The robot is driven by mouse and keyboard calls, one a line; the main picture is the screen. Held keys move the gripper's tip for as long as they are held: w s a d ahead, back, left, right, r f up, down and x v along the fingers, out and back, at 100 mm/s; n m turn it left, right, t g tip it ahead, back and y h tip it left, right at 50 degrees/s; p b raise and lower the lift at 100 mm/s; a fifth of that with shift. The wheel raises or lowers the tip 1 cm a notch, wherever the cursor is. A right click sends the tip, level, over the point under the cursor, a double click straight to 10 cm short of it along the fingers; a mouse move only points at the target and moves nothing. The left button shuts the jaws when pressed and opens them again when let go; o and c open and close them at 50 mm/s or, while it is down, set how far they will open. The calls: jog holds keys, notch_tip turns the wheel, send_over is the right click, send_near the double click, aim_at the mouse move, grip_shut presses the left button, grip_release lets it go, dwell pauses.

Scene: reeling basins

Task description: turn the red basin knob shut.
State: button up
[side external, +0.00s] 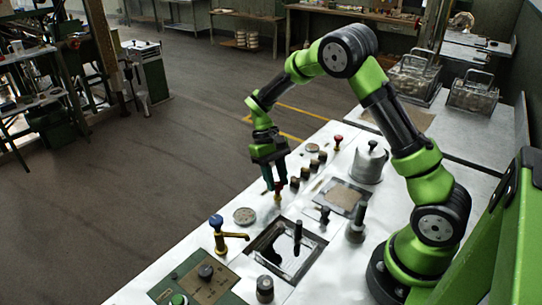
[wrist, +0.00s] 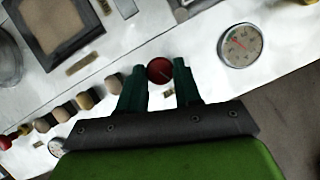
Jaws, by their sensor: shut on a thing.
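The red basin knob (wrist: 160,70) is a round red cap with a pale line across it, between the two dark green fingers of my gripper (wrist: 159,84) in the wrist view. In the side view the red knob (side external: 279,187) sits on a short brass-coloured stem on the white bench, near its left edge. My gripper (side external: 272,184) points down onto it from above, shut on the knob. The fingers hide part of the knob's sides in the side view.
Several small knobs (side external: 305,171) and another red knob (side external: 337,138) stand to the right. A basin opening (side external: 288,250) with a dark post is in front.

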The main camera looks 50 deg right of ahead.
jog(key=m, duration=0.2)
jog(key=m+t+y, duration=0.1)
jog(key=m, duration=0.2)
jog(key=shift+d+y, duration=0.15)
jog(key=shift+y, duration=0.15)
jog(key=shift+m, duration=0.3)
jog(key=o, duration=1)
jog(key=shift+s, duration=0.1)
jog(key=shift+o, duration=0.2)
jog(key=v, duration=1.7)
jog(key=shift+s+d, duration=0.2)
